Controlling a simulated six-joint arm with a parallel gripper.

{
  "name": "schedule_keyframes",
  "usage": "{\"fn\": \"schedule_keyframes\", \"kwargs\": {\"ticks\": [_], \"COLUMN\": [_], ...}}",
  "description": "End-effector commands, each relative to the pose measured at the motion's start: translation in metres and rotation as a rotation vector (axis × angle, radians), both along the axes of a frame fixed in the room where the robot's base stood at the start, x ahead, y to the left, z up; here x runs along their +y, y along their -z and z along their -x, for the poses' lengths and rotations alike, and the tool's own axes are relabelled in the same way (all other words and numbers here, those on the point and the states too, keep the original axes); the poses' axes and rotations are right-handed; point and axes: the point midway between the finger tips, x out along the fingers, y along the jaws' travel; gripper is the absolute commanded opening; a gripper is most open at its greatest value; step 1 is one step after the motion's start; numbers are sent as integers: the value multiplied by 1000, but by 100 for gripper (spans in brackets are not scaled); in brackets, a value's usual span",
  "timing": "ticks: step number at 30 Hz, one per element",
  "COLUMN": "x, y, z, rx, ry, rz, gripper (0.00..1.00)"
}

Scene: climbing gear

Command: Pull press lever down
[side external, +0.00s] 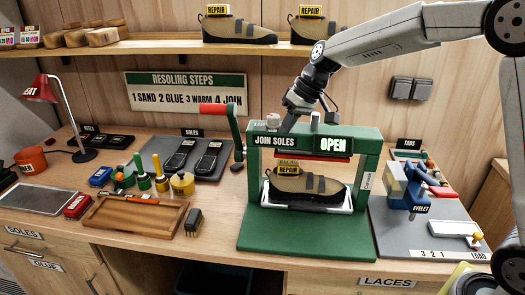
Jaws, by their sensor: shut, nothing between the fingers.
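The green press (371,160) stands on the workbench, labelled JOIN SOLES and showing OPEN. Its lever (232,130) is on the left side, tilted up, with a red handle (210,109) at its upper end. A tan and black shoe (322,186) with REPAIR tags sits in the press on a white holder, below the red press plate (325,157). My gripper (287,124) is shut and empty. It is at the top of the press near the JOIN SOLES label, to the right of the lever and apart from its handle.
A wooden tray (104,230), glue bottles, a dark mat with soles and a red lamp (40,90) lie left of the press. A blue eyelet tool (413,190) stands on a grey board at right. A shelf (140,47) with shoes runs above.

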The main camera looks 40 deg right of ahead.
Motion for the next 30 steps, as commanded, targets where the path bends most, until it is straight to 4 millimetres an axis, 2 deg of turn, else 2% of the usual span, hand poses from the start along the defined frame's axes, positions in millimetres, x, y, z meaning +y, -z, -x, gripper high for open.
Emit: {"fn": "schedule_keyframes", "kwargs": {"ticks": [6, 15, 22, 30], "x": [5, 11, 15, 17], "y": [-32, -80, -118, -155], "z": [-30, -62, -79, -88], "rx": [-43, -123, -198, -284], "ry": [-59, -171, -276, -398], "rz": [-85, -202, -285, -358], "gripper": [0, 0, 0, 0]}}
